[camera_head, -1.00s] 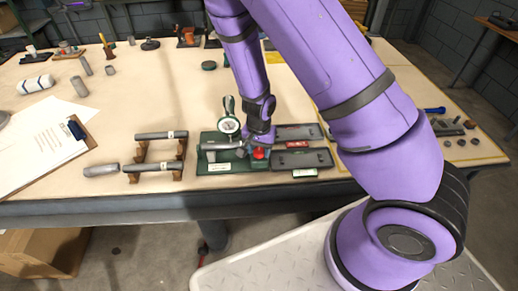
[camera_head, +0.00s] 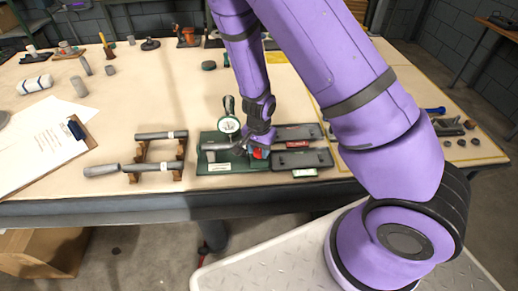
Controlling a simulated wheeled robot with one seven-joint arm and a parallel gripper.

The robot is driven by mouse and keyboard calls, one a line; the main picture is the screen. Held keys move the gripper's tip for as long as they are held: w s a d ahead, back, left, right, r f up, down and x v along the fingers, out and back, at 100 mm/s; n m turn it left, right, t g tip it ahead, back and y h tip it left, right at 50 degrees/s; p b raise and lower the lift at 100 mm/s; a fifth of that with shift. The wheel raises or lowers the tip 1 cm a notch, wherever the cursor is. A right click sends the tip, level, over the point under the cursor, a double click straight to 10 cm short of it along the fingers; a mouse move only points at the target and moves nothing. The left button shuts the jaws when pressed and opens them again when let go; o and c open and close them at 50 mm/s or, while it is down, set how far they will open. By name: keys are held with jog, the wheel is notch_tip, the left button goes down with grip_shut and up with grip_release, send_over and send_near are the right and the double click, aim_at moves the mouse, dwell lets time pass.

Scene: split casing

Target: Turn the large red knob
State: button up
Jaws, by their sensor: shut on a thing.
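The large red knob (camera_head: 257,154) is on the green fixture (camera_head: 232,169) near the table's front edge, partly hidden by my gripper. My gripper (camera_head: 256,149) reaches down over the knob from above and is shut on it. A round white dial gauge (camera_head: 229,125) stands on the fixture just left of my gripper, beside a grey cylinder lying on the base.
Two dark trays (camera_head: 302,159) lie right of the fixture. Grey bars rest on brown supports (camera_head: 178,174) to the left, with a clipboard (camera_head: 77,130) beyond them. Small parts stand at the back. The table's middle left is clear.

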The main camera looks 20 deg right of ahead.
aim_at(259, 151)
jog(key=o, duration=0.7)
jog(key=shift+c, duration=0.2)
jog(key=shift+r, duration=0.1)
notch_tip(259, 151, up, 11)
jog(key=shift+f, duration=0.2)
